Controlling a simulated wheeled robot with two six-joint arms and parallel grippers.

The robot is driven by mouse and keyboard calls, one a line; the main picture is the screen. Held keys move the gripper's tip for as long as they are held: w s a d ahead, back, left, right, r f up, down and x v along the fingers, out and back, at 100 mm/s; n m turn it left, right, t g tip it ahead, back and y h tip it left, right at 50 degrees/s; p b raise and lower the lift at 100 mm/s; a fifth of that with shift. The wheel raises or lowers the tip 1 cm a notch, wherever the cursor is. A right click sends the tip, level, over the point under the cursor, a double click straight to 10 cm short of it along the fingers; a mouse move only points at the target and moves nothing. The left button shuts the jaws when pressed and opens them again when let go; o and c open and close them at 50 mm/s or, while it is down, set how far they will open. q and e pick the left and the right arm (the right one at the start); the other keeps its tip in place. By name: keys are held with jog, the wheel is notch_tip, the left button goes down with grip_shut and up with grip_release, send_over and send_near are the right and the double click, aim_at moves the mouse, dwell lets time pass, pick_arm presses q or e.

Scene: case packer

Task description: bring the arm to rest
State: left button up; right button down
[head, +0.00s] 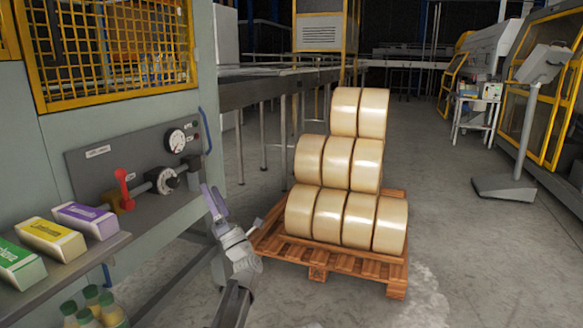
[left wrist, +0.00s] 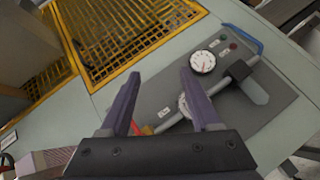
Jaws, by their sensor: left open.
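My left gripper (head: 216,202) is in front of the grey machine, to the right of its control panel (head: 88,172). In the left wrist view its two purple-grey fingers (left wrist: 158,98) are spread apart with nothing between them. Beyond them the panel (left wrist: 265,118) shows with its gauge (left wrist: 203,62); the fingers cover part of a round dial. No contact with the panel shows. My right gripper is in neither view.
A red-handled lever (head: 123,185) and a pressure gauge (head: 176,140) are on the panel. Cartons (head: 52,238) lie on a shelf at the left, with bottles (head: 105,305) below. A wooden pallet (head: 330,262) with stacked rolls (head: 345,215) stands right of my gripper.

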pick_arm(q)
jog(key=w+d+f+m+t+h, duration=0.1)
jog(key=w+d+f+m+h, duration=0.2)
jog(key=m+h, duration=0.55)
jog(key=w+d+f+m+t+h, duration=0.1)
jog(key=d+f+m+h, duration=0.35)
jog(key=m+h, duration=0.35)
jog(key=s+d+f+m+g+h, duration=0.1)
jog(key=s+f+m+g+h, duration=0.15)
jog(key=f+m+g, duration=0.4)
jog(key=s+d+f+m+g+h, duration=0.15)
jog(key=s+f+m, duration=0.25)
jog(key=f, duration=0.6)
jog(key=s+a+f+m+g+y, duration=0.1)
jog(key=s+a+f+m+g, duration=0.25)
jog(key=s+f+g, duration=0.65)
jog(key=s+a+f+m+g+y, duration=0.25)
jog(key=s+m, duration=0.25)
jog(key=s, duration=1)
jog(key=s+d+m+g, duration=0.2)
jog(key=s+d+m, duration=0.3)
jog(key=d, duration=0.7)
notch_tip(320, 180, up, 37)
jog(key=s+n+p, duration=0.1)
jog(key=p, duration=3.6)
jog(key=shift+s+f, duration=0.1)
